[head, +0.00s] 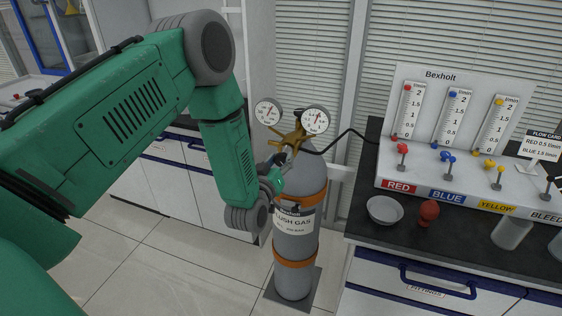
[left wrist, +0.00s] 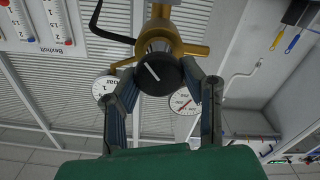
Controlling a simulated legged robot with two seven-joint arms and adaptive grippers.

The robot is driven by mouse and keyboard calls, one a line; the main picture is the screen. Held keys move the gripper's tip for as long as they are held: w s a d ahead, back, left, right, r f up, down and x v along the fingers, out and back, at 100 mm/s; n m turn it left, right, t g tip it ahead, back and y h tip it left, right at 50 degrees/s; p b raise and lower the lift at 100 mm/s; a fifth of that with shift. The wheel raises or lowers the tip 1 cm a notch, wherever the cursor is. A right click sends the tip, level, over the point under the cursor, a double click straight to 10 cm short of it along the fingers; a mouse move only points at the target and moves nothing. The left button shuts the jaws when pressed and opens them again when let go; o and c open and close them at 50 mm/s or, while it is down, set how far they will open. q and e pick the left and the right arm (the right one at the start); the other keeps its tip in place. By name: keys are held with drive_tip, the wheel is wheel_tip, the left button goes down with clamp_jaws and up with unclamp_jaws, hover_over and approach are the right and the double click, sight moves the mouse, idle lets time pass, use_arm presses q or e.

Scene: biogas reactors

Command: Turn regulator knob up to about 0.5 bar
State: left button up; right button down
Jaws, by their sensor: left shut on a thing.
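The grey gas cylinder (head: 296,236), labelled FLUSH GAS, stands upright with orange bands. A brass regulator (head: 297,136) sits on top with two round gauges, the left gauge (head: 268,111) and the right gauge (head: 315,119). Their needles are too small to read exactly. My left gripper (head: 277,163) reaches the front of the regulator. In the left wrist view, the black regulator knob (left wrist: 159,73) with a white line mark is between the two fingers of the left gripper (left wrist: 161,77), which are shut on it. In the head view the gripper mostly hides the knob. My right gripper is out of view.
To the right, a dark bench (head: 453,235) holds a flow panel (head: 445,115) with several coloured valves, a white bowl (head: 385,210) and a red bulb (head: 428,212). A black hose (head: 350,136) runs from the regulator towards the bench. Tiled floor is clear at the lower left.

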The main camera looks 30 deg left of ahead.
use_arm(q)
drive_tip(key=o, duration=1.2)
drive_tip(key=shift+f, duration=0.2)
drive_tip(key=shift+c, duration=0.2)
drive_tip(key=shift+s, duration=0.35)
drive_tip(key=v, duration=1.1)
drive_tip(key=shift+f, duration=0.1)
